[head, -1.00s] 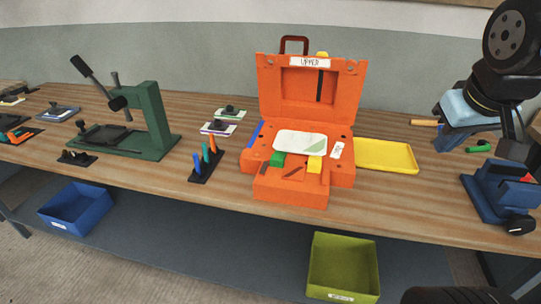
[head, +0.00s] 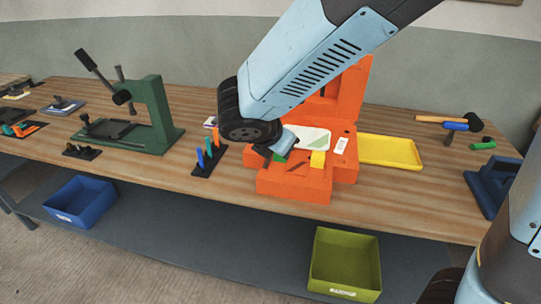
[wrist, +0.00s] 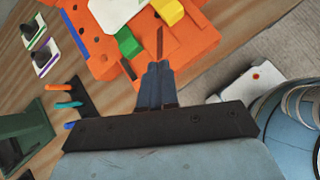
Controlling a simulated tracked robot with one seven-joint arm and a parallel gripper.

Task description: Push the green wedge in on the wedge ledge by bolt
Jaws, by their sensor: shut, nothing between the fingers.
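The green wedge (head: 280,157) sits at the front of the orange mould (head: 292,186), mostly hidden behind my gripper in the head view. It shows clearly in the wrist view (wrist: 128,42), beside the pale plate and near a dark slot in the orange ledge. My gripper (wrist: 158,68) is shut and empty, its fingertips over the orange front block, a little to the right of and below the green wedge in the wrist view. I cannot tell whether they touch the mould. In the head view my gripper (head: 275,150) hangs at the wedge. No bolt can be made out.
A yellow wedge (head: 317,160) sits on the mould to the right. A rack of coloured tools (head: 207,160) stands left of the mould, a yellow tray (head: 390,150) to the right. The green press (head: 155,115) is farther left. My arm hides much of the mould's upright lid.

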